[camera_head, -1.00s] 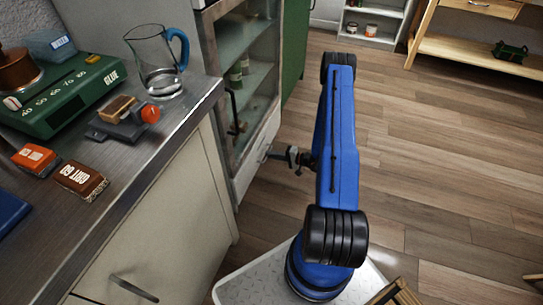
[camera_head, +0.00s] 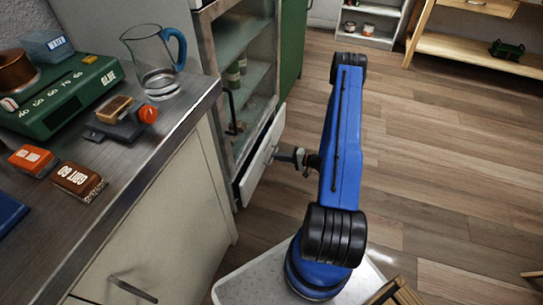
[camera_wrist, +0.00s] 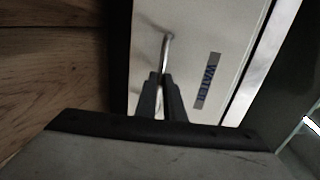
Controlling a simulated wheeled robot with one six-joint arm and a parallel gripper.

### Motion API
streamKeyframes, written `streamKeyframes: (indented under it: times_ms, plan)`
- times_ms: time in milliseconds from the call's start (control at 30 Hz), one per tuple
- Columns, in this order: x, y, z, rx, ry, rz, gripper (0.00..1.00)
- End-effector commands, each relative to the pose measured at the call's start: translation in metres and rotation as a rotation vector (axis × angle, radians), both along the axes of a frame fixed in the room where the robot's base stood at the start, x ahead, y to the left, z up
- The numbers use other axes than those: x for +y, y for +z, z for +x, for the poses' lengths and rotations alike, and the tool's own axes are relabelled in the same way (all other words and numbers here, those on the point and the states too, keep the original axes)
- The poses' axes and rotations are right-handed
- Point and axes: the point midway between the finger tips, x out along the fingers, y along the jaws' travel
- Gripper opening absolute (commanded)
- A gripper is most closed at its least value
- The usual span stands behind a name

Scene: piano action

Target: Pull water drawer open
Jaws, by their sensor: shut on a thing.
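The water drawer (camera_head: 263,160) is the low white drawer under the glass-front cabinet. It stands partly open, with a dark gap showing along its top. In the wrist view its white front (camera_wrist: 218,45) fills the middle and bears a blue label reading WATER (camera_wrist: 207,80). My gripper (camera_head: 284,155) is at the front of the drawer. In the wrist view my gripper (camera_wrist: 161,80) is shut on the drawer's metal handle (camera_wrist: 168,45), with the upper part of the handle showing beyond the fingers.
The glass-front cabinet (camera_head: 243,75) stands above the drawer. A grey counter (camera_head: 150,150) at left holds a glass jug (camera_head: 157,75), a green glue heater (camera_head: 70,95) and small blocks. Open wooden floor (camera_head: 450,160) lies to the right.

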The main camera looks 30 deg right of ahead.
Motion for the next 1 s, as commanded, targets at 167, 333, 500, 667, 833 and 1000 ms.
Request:
streamKeyframes:
  times_ms: [167,333,500,667,833,1000]
  plan:
    - [-0.033,-0.001,-0.037,0.001,-0.009,-0.002,0.0]
    - [-0.062,0.0,-0.075,0.0,-0.01,-0.001,0.0]
    - [-0.091,-0.001,-0.112,0.0,-0.009,-0.003,0.0]
    - [-0.117,-0.001,-0.146,0.001,-0.009,-0.002,0.0]
    - [-0.141,-0.001,-0.177,0.0,-0.007,-0.003,0.0]
    - [-0.158,-0.001,-0.199,0.0,-0.005,-0.003,0.0]
